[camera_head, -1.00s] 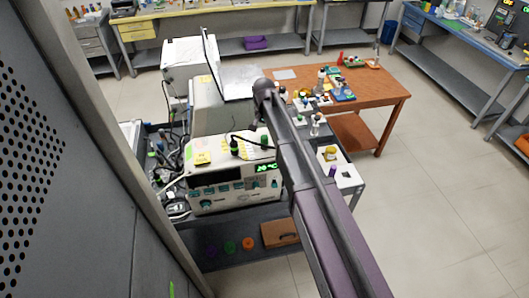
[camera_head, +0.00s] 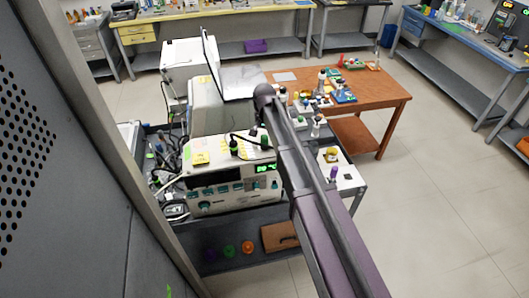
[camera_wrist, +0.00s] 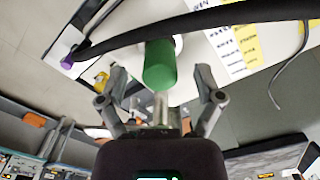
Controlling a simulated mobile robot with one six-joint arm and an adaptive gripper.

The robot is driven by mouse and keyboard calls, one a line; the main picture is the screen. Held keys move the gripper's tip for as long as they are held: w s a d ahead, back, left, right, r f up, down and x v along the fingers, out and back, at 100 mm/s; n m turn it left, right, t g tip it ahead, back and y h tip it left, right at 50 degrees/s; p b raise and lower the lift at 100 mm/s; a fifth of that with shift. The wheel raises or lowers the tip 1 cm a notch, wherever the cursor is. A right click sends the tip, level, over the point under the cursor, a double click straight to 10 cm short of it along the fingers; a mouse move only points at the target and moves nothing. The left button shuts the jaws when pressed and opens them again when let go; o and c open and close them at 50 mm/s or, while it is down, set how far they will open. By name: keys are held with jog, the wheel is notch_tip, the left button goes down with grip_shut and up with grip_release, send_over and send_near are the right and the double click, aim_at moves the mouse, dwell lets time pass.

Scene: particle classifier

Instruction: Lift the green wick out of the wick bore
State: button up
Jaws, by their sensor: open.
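In the wrist view a green cylinder (camera_wrist: 160,66), which looks like the green wick, stands between the fingers of my gripper (camera_wrist: 162,84). The fingers are open, with a gap on both sides of it. Its lower end meets a white surface, and the bore is hidden. In the head view two dark green-topped pieces (camera_head: 234,146) (camera_head: 265,141) stand on top of the cream instrument (camera_head: 210,165). I cannot tell which one is at my gripper. The gripper itself is hidden behind my arm in the head view.
A black hose (camera_wrist: 215,20) crosses close by the green cylinder. A purple-topped piece (camera_head: 333,173) and a yellow item (camera_head: 331,154) stand on the white surface at the right. A wooden table (camera_head: 385,95) with several small parts stands behind. The floor at right is clear.

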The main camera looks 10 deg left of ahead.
aim_at(264, 148)
jog(key=shift+f+b, duration=1)
jog(key=shift+f, duration=0.3)
grip_shut()
